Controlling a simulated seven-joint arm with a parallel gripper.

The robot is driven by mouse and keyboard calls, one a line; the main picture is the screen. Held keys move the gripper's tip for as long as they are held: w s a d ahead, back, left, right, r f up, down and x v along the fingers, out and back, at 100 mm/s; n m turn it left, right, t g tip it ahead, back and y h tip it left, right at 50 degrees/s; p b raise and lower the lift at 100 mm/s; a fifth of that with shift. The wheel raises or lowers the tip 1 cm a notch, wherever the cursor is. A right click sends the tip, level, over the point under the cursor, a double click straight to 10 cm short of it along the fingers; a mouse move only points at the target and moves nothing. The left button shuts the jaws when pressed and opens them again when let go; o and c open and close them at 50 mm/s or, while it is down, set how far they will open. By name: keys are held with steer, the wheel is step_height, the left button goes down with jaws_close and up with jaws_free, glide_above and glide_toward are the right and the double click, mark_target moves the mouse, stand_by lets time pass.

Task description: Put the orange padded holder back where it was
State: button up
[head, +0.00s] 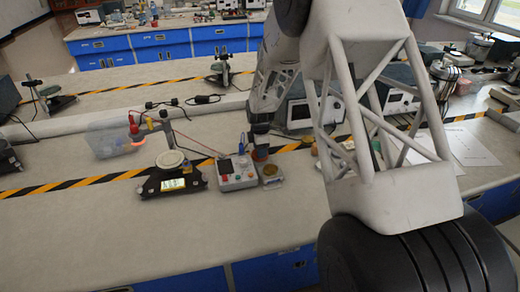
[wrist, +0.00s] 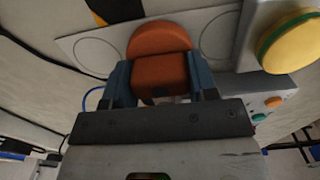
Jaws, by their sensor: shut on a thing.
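The orange padded holder (wrist: 160,72) sits between the two blue-grey fingers of my gripper (wrist: 159,66) in the wrist view. Its rounded orange top shows beyond the fingertips. My gripper is shut on it. Behind the holder is a light grey plate (wrist: 92,52) with ring outlines on both sides of it; whether the holder touches the plate I cannot tell. In the head view my gripper (head: 260,147) points down behind the grey box with buttons, and only a small orange-brown part of the holder (head: 261,155) shows.
The grey button box (head: 237,172) stands close by. A black instrument with a white disc (head: 172,160) and a clear bin (head: 110,138) stand left. The front bench is clear.

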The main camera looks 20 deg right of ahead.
steer(key=shift+f, duration=0.1)
steer(key=o, duration=0.9)
step_height(320, 180, up, 11)
steer(key=shift+r, duration=0.6)
stand_by(0.5)
